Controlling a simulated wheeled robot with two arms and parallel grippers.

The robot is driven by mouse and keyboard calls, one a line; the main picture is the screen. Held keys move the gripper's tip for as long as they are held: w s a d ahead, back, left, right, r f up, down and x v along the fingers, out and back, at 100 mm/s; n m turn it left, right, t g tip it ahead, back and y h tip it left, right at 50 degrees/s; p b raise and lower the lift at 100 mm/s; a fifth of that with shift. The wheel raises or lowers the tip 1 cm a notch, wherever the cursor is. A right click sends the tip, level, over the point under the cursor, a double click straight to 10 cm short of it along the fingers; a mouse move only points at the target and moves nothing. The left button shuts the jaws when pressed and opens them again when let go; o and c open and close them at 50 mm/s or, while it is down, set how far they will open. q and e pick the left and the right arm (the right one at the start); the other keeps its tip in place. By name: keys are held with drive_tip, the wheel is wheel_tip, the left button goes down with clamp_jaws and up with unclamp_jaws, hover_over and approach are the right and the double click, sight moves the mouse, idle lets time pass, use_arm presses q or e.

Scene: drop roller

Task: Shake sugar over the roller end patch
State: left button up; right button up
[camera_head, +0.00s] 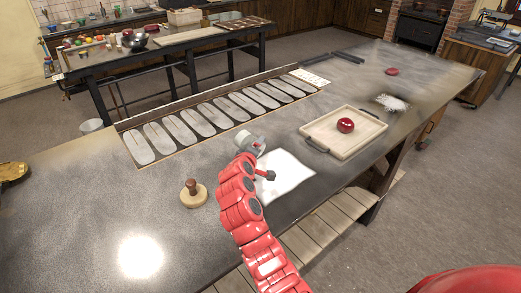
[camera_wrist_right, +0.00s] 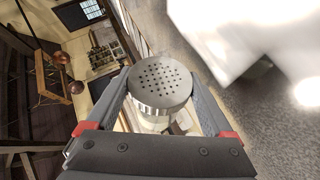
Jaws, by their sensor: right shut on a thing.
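My right gripper (camera_head: 256,148) is shut on a shaker (camera_head: 243,139) above the dark table, beside a white square sheet (camera_head: 290,176). The shaker has a pale body and a silver lid. In the right wrist view, the perforated lid (camera_wrist_right: 160,85) faces the camera between the two grey fingers of the right gripper (camera_wrist_right: 160,112). A speckled white patch (camera_head: 393,102) lies on the far right of the table, away from the gripper. I cannot tell which white area is the roller end patch. No sugar is seen falling. My left gripper is out of view.
A wooden tray (camera_head: 318,128) with a red round lump (camera_head: 346,125) stands right of the gripper. A long rack of pale oval slots (camera_head: 205,118) runs behind it. A wooden stamp-like piece (camera_head: 193,194) is to the left. The left front table is clear.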

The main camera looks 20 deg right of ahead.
drive_tip(key=shift+s+a+b, duration=0.3)
drive_tip(key=shift+a, duration=0.5)
drive_tip(key=shift+s+a+b, duration=0.25)
drive_tip(key=shift+s+a, duration=0.05)
drive_tip(key=shift+a, duration=0.5)
drive_tip(key=shift+s+a+b, duration=0.3)
drive_tip(key=shift+a, duration=0.5)
drive_tip(key=shift+s+a, duration=0.3)
drive_tip(key=shift+a, duration=0.3)
drive_tip(key=shift+b, duration=0.3)
